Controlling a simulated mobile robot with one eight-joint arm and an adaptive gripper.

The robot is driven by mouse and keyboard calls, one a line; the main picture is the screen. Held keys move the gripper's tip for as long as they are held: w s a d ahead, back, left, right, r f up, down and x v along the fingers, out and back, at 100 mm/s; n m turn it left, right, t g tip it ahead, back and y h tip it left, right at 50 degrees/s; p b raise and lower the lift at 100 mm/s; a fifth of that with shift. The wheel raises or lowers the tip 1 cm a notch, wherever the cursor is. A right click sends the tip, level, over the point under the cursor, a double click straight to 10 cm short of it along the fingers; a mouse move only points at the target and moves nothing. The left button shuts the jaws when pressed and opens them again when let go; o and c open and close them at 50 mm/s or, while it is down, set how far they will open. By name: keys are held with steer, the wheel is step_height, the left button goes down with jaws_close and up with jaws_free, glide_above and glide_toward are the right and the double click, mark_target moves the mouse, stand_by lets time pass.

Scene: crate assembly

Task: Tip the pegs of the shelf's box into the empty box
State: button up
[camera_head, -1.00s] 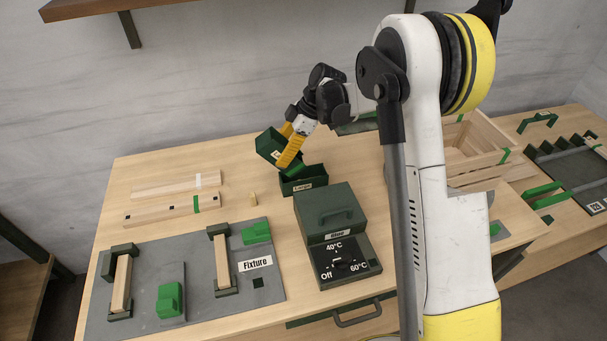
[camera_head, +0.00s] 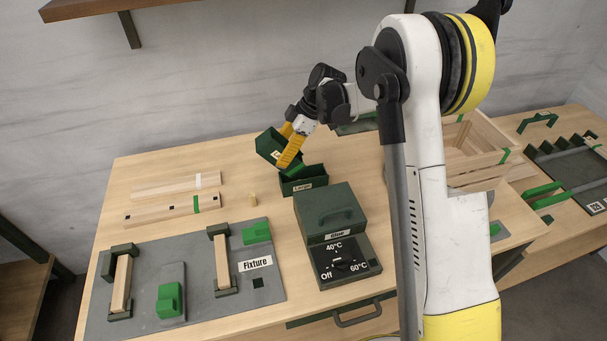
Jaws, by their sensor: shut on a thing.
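My gripper (camera_head: 291,146), with yellow fingers, is shut on a small dark green box (camera_head: 267,146). It holds the box tilted above the table, up and to the left of a second dark green box. That second box (camera_head: 303,181), labelled "Large", stands upright on the table behind the glue unit. The lower edge of the held box is over or very near the left rim of the "Large" box; I cannot tell if they touch. The inside of both boxes is mostly hidden.
The dark green glue unit (camera_head: 328,213) with its dial stands in front of the boxes. A grey fixture board (camera_head: 190,280) lies front left, with wooden strips (camera_head: 176,186) behind it. A wooden crate (camera_head: 480,150) stands to the right, partly behind my arm.

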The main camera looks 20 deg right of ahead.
steer(key=shift+d, duration=0.1)
stand_by(0.3)
steer(key=shift+d+y+b, duration=0.15)
steer(key=shift+y+b, duration=0.35)
steer(key=shift+d+b, duration=0.1)
steer(key=shift+b, duration=0.25)
stand_by(1.4)
steer(key=shift+d+r+y, duration=0.1)
steer(key=shift+y, duration=0.4)
steer(key=shift+d+b, duration=0.1)
steer(key=shift+b, duration=0.45)
stand_by(1.2)
steer(key=shift+s+d+y, duration=0.1)
steer(key=shift+d+y, duration=0.1)
steer(key=shift+y, duration=0.3)
steer(key=shift+a+r, duration=0.1)
steer(key=shift+a, duration=0.05)
stand_by(1.0)
